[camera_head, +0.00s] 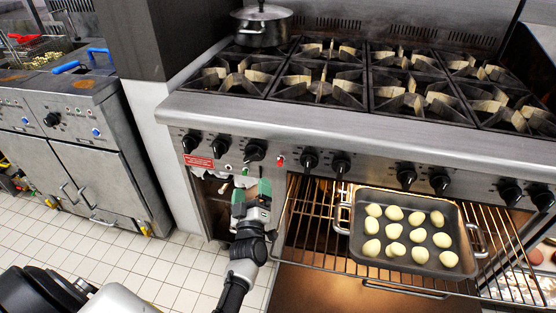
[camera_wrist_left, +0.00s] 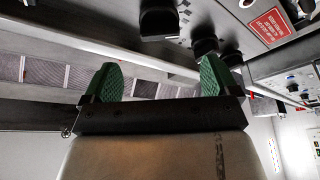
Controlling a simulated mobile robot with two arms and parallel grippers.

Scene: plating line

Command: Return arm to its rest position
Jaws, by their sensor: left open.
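My left gripper (camera_head: 251,190) is in front of the stove's control panel, left of the pulled-out oven rack, with its green fingertips pointing up toward the knobs. In the left wrist view the two green fingers (camera_wrist_left: 160,82) stand wide apart with nothing between them. The left arm reaches in from the bottom of the head view. My right gripper is in neither view.
A dark tray (camera_head: 419,268) of several pale round pieces sits on the oven rack (camera_head: 300,225). The stove top (camera_head: 330,105) holds several burners and a lidded pot (camera_head: 262,27). Fryers (camera_head: 85,140) stand at left. Tiled floor (camera_head: 150,265) between is clear.

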